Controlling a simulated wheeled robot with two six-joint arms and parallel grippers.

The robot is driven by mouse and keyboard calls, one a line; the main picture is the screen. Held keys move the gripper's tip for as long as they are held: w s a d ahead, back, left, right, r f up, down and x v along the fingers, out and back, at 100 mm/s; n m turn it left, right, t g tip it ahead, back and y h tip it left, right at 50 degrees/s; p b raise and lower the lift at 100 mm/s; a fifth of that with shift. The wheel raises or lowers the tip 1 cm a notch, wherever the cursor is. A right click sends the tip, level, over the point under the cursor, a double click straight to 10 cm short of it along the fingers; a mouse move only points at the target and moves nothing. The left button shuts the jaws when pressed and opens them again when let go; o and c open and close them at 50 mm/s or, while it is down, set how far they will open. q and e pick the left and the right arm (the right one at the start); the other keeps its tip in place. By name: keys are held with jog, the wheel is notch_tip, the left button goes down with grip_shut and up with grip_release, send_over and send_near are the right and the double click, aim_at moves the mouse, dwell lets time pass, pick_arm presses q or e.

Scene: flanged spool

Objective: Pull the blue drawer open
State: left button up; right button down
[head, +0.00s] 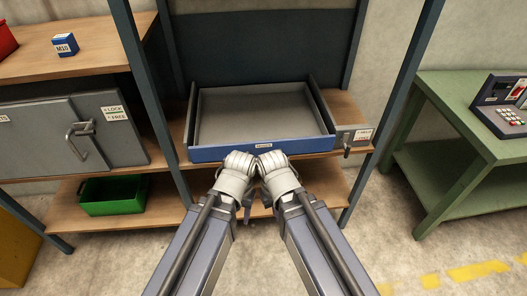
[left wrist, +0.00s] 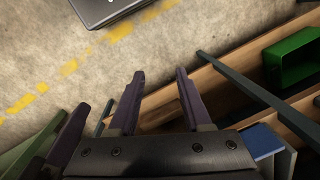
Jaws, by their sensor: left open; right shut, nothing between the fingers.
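The blue drawer (head: 215,154) stands open in the shelf frame in the head view. Its empty grey inside shows behind the blue front, and a small label sits on its top edge. A blue piece, seemingly the drawer front (left wrist: 264,143), shows at the lower right in the left wrist view. My left gripper (head: 247,207) is just in front of the drawer front, pointing down, its fingers partly hidden by the arm. In the left wrist view its jaws (left wrist: 160,75) are open and empty. My right gripper (head: 266,201) is close beside it, shut and empty. No handle on the drawer is visible.
A grey box with a lever (head: 347,149) stands right of the drawer. Dark posts (head: 401,92) flank the shelf. A green bin (head: 112,196) sits on the lower shelf at left. A green bench (head: 455,125) with a keypad device (head: 503,103) stands right. Open floor lies in front.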

pick_arm(q)
jog(key=w+d+f+n+t+h+b, duration=0.45)
jog(key=w+d+f+h+b, duration=0.55)
jog(key=b, duration=0.6)
jog(key=w+a+r+n+t+h+b, duration=0.1)
jog(key=w+a+r+n+t+b, duration=0.15)
jog(key=w+n+t+b, duration=0.35)
jog(key=w+a+r+n+t+h+b, duration=0.1)
jog(key=w+a+n+t+b, duration=0.15)
jog(key=w+n, duration=0.35)
jog(key=shift+m, duration=0.65)
jog(key=shift+w+a+b+x, duration=0.1)
jog(key=shift+b+x, duration=0.15)
jog(key=shift+x, duration=1.15)
jog(key=shift+w+a+b+x, duration=0.15)
jog(key=shift+b+x, duration=0.1)
jog(key=shift+x, duration=1.1)
jog(key=shift+w+a+b+x, duration=0.1)
jog(key=shift+b+x, duration=0.15)
jog(key=shift+x, duration=1.15)
jog(key=shift+s+f, duration=0.1)
jog(key=shift+f, duration=0.05)
jog(key=shift+c, duration=0.3)
grip_shut()
